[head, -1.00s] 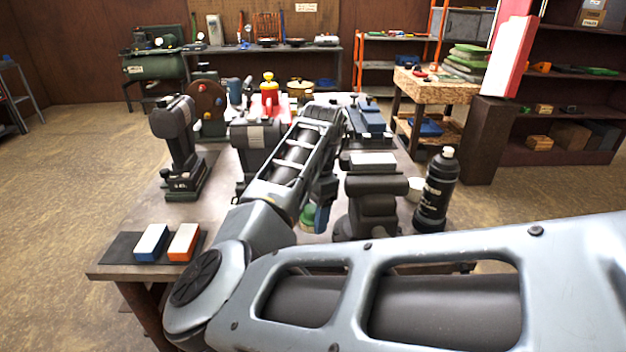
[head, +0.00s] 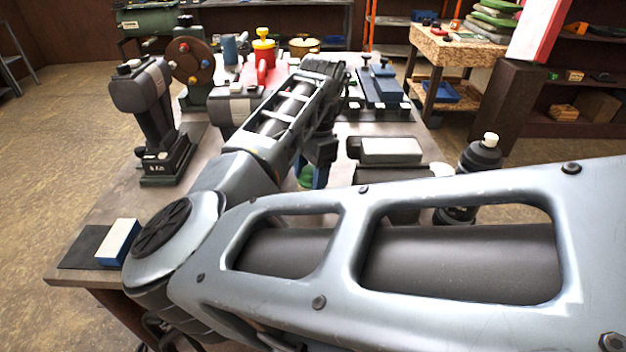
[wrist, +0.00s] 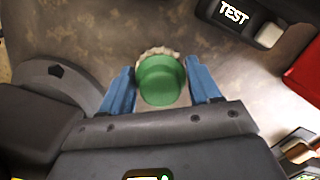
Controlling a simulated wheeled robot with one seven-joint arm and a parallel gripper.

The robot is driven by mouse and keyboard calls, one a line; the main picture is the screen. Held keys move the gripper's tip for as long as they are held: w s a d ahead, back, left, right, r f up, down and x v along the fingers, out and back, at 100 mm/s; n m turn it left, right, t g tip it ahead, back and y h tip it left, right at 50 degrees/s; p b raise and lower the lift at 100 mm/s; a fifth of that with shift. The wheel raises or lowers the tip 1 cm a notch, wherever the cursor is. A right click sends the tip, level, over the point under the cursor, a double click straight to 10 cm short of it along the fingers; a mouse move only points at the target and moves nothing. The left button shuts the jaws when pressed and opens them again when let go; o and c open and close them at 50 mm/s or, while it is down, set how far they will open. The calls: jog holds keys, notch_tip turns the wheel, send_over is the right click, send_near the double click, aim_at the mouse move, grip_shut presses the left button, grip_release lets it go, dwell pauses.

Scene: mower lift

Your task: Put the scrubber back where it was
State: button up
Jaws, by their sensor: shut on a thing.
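The scrubber, a round green piece with a pale bristly rim (wrist: 160,82), is between the two blue fingers of my gripper (wrist: 160,88) in the wrist view. My gripper is shut on it. The worn grey bench top shows around it; how far the scrubber is from the top I cannot tell. In the head view a little of the green (head: 305,178) and a blue finger show below my arm, above the middle of the bench (head: 222,262); the rest of the gripper is hidden.
A black bottle (head: 480,158) stands at the bench's right edge, near a grey machine (head: 390,151). A dark upright machine (head: 150,110) stands at the left. A white and blue block (head: 118,241) lies on a dark mat (head: 80,247) at front left. A red can (head: 265,62) stands behind.

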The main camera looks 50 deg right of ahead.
notch_tip(320, 180, down, 2)
jog(key=shift+b, duration=0.45)
jog(key=shift+r, duration=0.15)
jog(key=o, duration=1)
jog(key=shift+f, duration=0.2)
jog(key=r, duration=0.4)
jog(key=d+r, duration=0.1)
jog(key=r, duration=0.3)
jog(key=r+b, duration=0.1)
jog(key=r, duration=0.3)
jog(key=shift+s+d+r, duration=0.15)
jog(key=shift+d, duration=0.05)
